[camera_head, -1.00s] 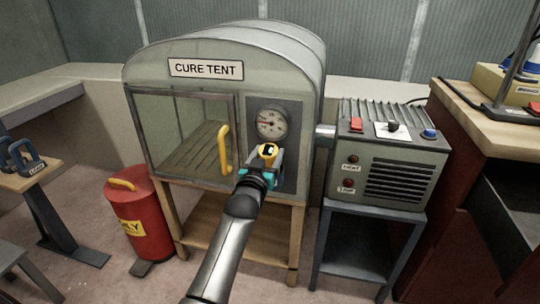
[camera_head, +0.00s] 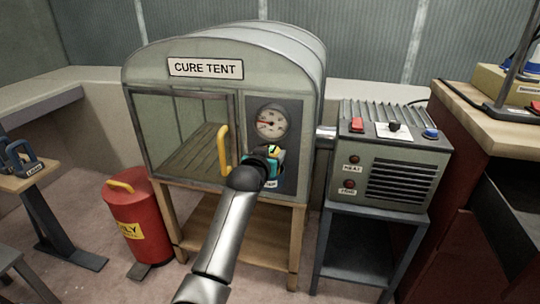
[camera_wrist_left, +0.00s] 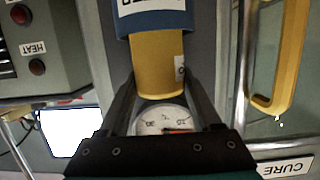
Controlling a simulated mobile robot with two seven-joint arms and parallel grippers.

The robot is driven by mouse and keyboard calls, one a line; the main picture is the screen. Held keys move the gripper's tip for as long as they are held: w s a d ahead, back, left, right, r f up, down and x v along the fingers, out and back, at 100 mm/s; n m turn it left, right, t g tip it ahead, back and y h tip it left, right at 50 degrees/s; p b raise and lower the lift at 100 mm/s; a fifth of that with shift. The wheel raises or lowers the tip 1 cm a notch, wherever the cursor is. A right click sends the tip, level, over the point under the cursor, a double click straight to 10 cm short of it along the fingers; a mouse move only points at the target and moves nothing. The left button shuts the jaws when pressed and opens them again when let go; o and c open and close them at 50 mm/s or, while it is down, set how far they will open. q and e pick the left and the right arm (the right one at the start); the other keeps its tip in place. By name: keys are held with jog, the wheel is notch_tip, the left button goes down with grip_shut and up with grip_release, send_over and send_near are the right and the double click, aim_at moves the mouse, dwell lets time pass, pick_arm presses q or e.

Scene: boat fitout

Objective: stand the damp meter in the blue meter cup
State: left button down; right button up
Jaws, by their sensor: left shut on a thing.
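The yellow damp meter (camera_wrist_left: 158,70) is held between the two fingers of my left gripper (camera_wrist_left: 157,85) in the left wrist view. In the head view only a little of the meter shows beside my left gripper (camera_head: 271,158), below the round gauge. The blue meter cup (camera_wrist_left: 155,22), with a white label, is at the top of the wrist view. The meter's far end goes in behind the cup's rim and is hidden there. I cannot tell how deep it sits. In the head view my gripper covers most of the cup. My right gripper is not in view.
The gauge (camera_head: 271,122) and the yellow door handle (camera_head: 223,150) of the cure tent (camera_head: 225,48) are close to my left gripper. A heater box (camera_head: 385,160) stands to the right on a stand. A red bin (camera_head: 142,215) is at lower left.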

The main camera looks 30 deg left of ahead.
pick_arm(q)
jog(key=shift+f, duration=0.2)
jog(key=shift+c, duration=0.4)
grip_release()
jog(key=shift+f, duration=0.1)
